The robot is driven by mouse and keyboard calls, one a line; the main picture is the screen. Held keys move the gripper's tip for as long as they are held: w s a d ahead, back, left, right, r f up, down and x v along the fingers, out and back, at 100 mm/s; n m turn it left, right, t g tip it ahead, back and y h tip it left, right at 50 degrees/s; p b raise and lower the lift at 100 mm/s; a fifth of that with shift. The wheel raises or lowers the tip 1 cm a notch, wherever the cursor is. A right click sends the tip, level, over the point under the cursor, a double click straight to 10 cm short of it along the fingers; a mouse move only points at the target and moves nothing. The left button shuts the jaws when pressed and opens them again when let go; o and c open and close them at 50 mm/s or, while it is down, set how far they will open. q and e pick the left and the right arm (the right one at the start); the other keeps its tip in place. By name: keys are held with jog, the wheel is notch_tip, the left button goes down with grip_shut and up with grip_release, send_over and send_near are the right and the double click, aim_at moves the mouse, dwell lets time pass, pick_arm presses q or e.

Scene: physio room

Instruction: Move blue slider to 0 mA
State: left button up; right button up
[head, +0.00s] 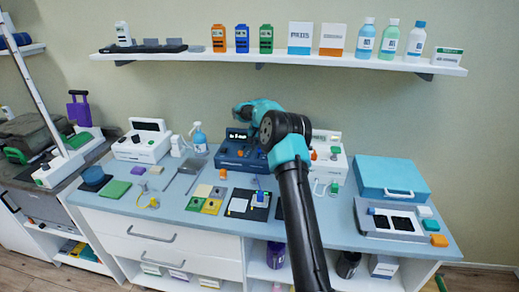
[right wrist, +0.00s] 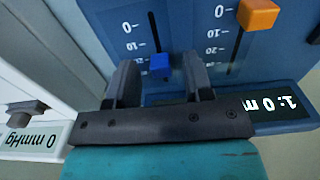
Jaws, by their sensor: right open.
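The dark blue device (head: 238,152) stands on the counter. Its face fills the right wrist view (right wrist: 185,25). The blue slider (right wrist: 160,65) sits low in its slot in that view, below the 20 mark and away from the 0 at the slot's other end. My right gripper (right wrist: 160,78) is open, with one finger on each side of the blue slider and gaps visible. In the head view my right gripper (head: 250,110) is over the device and hides part of it. My left gripper is not in view.
An orange slider (right wrist: 258,15) is beside the blue one, near its own 0 mark. A dark display (right wrist: 280,107) is below. White devices stand left (head: 142,145) and right (head: 328,155) of the blue one. A blue case (head: 390,178) is at the right.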

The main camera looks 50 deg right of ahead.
jog(key=shift+f, duration=0.45)
grip_shut()
dwell(0.3)
